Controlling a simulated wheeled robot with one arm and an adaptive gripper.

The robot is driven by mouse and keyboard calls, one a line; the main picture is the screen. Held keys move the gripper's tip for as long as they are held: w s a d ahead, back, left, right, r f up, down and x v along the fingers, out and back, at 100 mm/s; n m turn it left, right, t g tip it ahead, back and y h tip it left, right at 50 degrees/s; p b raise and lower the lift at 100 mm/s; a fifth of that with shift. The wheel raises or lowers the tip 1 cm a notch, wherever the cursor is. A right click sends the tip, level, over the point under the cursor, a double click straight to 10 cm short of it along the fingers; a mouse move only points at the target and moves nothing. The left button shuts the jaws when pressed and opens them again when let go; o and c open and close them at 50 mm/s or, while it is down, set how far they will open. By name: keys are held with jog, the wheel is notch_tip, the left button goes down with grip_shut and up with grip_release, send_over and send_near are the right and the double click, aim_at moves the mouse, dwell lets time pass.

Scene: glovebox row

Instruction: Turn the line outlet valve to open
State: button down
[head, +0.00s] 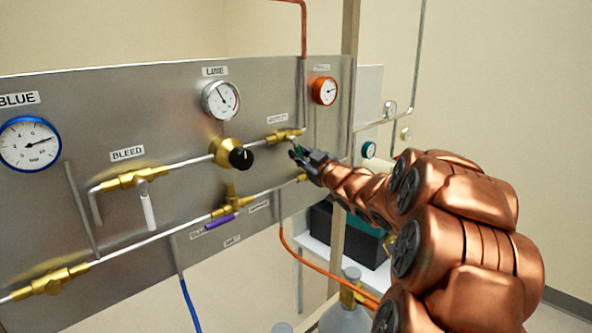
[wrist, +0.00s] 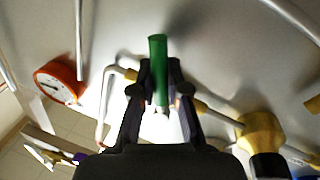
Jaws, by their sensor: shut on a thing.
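The valve with the green handle is a brass body (head: 285,136) on the upper pipe, right of the regulator, under a small label that I cannot read. I take it for the line outlet valve. Its green handle (wrist: 157,52) stands between my fingers in the wrist view, with its far end sticking out past the fingertips. My gripper (head: 297,152) is shut on this handle, close to the panel. In the wrist view my gripper (wrist: 160,78) has a finger on each side of the handle. In the head view my gripper hides most of the handle.
A brass regulator with a black knob (head: 241,158) is just left of the valve; the LINE gauge (head: 221,100) is above it. An orange gauge (head: 324,91) is up right. A purple handle (head: 220,221) and a white bleed handle (head: 148,212) are lower left. An orange hose (head: 320,267) hangs below.

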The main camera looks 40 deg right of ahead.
jog(key=n+b, duration=0.1)
jog(key=d+n+b, duration=0.1)
jog(key=n, duration=0.1)
jog(key=shift+b, duration=0.3)
jog(key=shift+w+d+r+n+t+y+b, duration=0.1)
jog(key=shift+d+r+n+t+y+b, duration=0.2)
jog(key=shift+n+b, duration=0.4)
jog(key=shift+w+d+r+n+t+y+b, duration=0.1)
jog(key=shift+r+n+y+b, duration=0.1)
jog(key=shift+r+n+b, duration=0.45)
jog(key=shift+f+n, duration=0.2)
jog(key=shift+n, duration=0.05)
jog(key=c, duration=1.2)
grip_release()
jog(key=shift+o, duration=0.2)
jog(key=shift+s, duration=0.1)
jog(key=s+f, duration=0.2)
jog(key=s, duration=0.9)
jog(key=shift+s, duration=0.4)
jog(key=shift+d, duration=0.1)
